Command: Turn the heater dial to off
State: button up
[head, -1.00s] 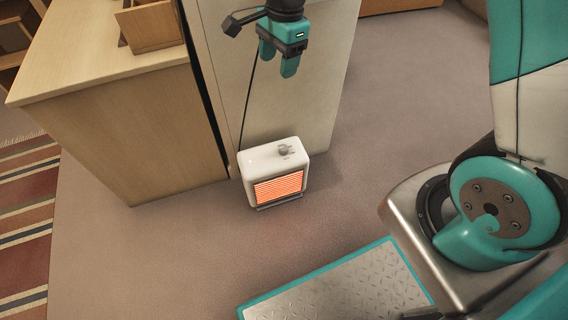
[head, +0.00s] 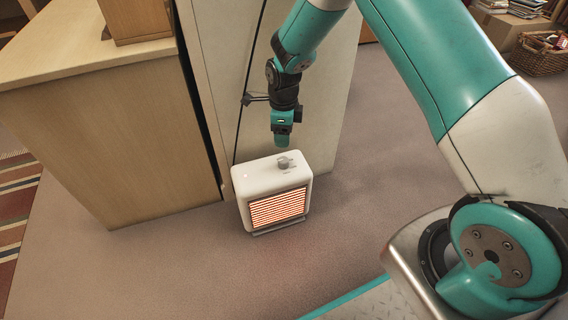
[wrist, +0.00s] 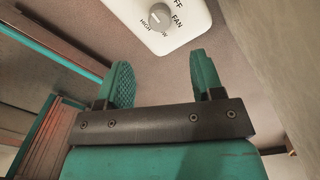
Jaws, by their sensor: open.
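The white heater (head: 270,178) stands on the floor in the head view, its front grille (head: 278,208) glowing orange. The grey heater dial (head: 283,163) is on its top. In the wrist view the dial (wrist: 160,17) sits at the top, with the labels OFF, FAN, LOW and HIGH partly readable around it; its pointer setting is hard to tell. My gripper (head: 282,142) hangs just above the heater's top, over the dial. In the wrist view its fingers (wrist: 160,82) are apart with nothing between them, and the dial lies beyond the fingertips.
A wooden desk (head: 110,140) stands left of the heater, and a pale cabinet panel (head: 325,100) rises right behind it. A dark cord (head: 249,70) runs down to the heater. A wicker basket (head: 540,55) is at the back right. The floor in front is clear.

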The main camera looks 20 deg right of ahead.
aim_at(284, 159)
notch_tip(284, 159, down, 10)
jog(key=b, duration=0.4)
jog(key=shift+s+f, duration=0.1)
jog(key=shift+f, duration=0.15)
jog(key=c, duration=0.9)
